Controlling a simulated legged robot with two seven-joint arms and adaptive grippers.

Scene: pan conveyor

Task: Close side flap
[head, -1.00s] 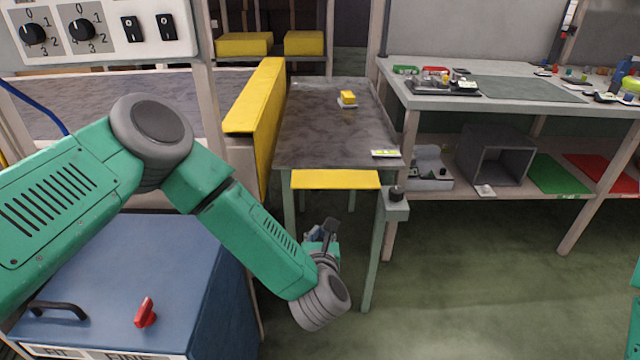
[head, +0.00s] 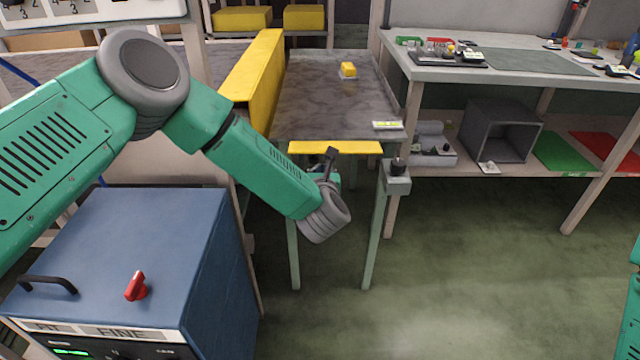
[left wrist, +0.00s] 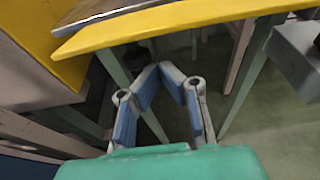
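The yellow flap (head: 335,147) is a flat strip at the near end of the grey-topped conveyor table (head: 315,110). In the left wrist view it spans the top as a broad yellow board (left wrist: 170,28). My left gripper (head: 331,157) is at the flap's near edge and overlaps it in the head view. In the left wrist view its blue-padded fingers (left wrist: 160,70) converge with their tips together, just below the board, with nothing seen between them. I cannot tell whether they touch the flap. My right gripper is not in view.
A tall yellow guard (head: 255,80) runs along the table's left side. A blue cabinet (head: 130,250) is at lower left. A workbench (head: 430,70) stands at right.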

